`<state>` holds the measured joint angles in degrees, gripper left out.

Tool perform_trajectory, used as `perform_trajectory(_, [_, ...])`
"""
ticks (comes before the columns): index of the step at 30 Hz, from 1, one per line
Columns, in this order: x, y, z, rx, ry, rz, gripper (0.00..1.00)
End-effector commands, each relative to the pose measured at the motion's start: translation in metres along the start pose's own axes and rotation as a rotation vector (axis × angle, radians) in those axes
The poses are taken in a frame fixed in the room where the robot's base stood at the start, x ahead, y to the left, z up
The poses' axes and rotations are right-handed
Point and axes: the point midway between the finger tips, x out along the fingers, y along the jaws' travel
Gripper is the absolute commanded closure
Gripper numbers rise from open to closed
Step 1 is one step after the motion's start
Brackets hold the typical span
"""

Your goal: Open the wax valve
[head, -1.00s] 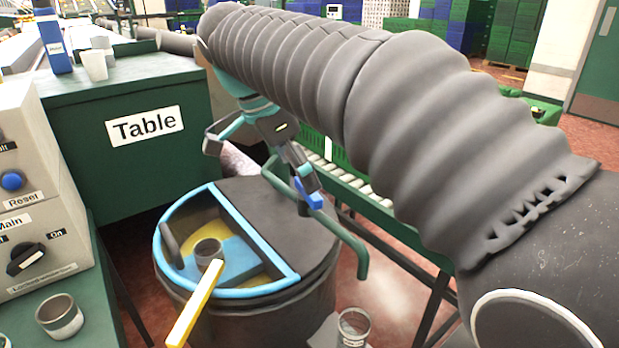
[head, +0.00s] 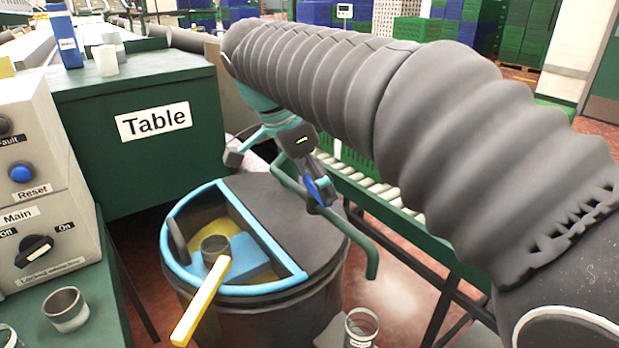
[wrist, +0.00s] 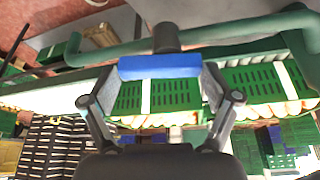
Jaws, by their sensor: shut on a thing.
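The wax valve is a blue lever handle (head: 318,190) on a green pipe (head: 352,233) that runs over the dark round tank (head: 315,218). In the wrist view, the blue handle (wrist: 160,67) lies across between the two fingers of my gripper (wrist: 160,78), with the dark valve stem behind it. My gripper (head: 316,178) is shut on the handle, one finger at each end. In the head view, my fingers partly cover the handle.
The tank has a blue-rimmed opening with yellow contents and a yellow-handled ladle (head: 205,300). A green table (head: 150,165) and a grey control box (head: 30,190) stand at the left. A roller conveyor (head: 400,200) runs behind the pipe. Metal cups stand nearby.

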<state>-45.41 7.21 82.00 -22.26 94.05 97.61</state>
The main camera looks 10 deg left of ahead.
Motion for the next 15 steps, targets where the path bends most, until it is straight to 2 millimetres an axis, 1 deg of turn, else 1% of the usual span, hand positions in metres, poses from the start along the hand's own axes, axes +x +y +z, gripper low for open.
perform_trajectory(9, [0.0006, 0.0004, -0.0004, -0.195, 0.000, -0.085, 0.47])
perform_trajectory(15, [0.0000, 0.0001, -0.0004, -0.221, 0.001, -0.094, 0.47])
